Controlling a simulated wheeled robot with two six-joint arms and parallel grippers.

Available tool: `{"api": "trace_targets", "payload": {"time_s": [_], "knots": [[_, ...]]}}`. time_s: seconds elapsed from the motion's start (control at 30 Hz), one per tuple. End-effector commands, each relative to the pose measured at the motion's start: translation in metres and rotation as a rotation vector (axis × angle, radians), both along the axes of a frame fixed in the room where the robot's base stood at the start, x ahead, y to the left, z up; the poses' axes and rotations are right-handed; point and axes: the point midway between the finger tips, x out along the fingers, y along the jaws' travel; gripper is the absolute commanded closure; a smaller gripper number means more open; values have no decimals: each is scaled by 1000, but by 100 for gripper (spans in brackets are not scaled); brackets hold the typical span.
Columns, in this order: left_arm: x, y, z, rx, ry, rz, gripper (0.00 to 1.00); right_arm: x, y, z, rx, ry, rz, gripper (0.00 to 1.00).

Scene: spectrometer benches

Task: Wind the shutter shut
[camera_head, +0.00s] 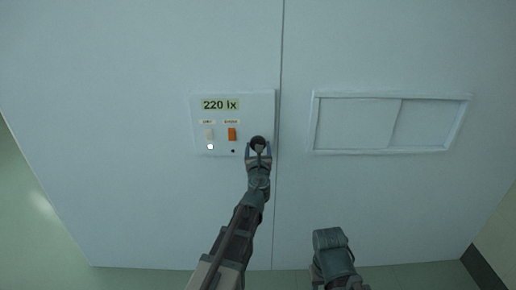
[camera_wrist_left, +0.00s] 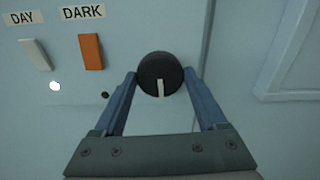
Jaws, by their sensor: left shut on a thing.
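A round black knob (camera_head: 257,142) sits at the lower right of a pale control panel (camera_head: 262,103) on the wall. My left gripper (camera_head: 258,149) is shut on the knob, one blue finger on each side. In the left wrist view the knob (camera_wrist_left: 158,70) shows between the fingertips, its white mark pointing down. The shutter (camera_head: 358,123) is in a framed opening to the right; a vertical seam divides its pale face. I cannot tell how far it is shut. The right gripper's fingers are out of view.
The panel display (camera_head: 220,105) reads 220 lx. An orange switch (camera_wrist_left: 91,51) lies under DARK and a white switch (camera_wrist_left: 35,54) under DAY. A white light (camera_wrist_left: 55,86) glows below the white switch; a small dot (camera_wrist_left: 104,95) by the orange one is dark.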

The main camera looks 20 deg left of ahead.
Motion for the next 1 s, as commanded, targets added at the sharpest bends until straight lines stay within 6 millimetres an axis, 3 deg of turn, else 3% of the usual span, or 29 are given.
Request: {"api": "trace_targets", "payload": {"time_s": [0.77, 0.8, 0.9, 1.0], "knots": [[-1, -1, 0, 86, 25, -1, 81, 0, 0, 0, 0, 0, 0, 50], [-1, -1, 0, 86, 25, -1, 20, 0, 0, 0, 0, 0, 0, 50], [-1, 0, 0, 86, 25, -1, 2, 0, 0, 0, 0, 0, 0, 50], [-1, 0, 0, 85, 24, 0, 0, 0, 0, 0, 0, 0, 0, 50]]}}
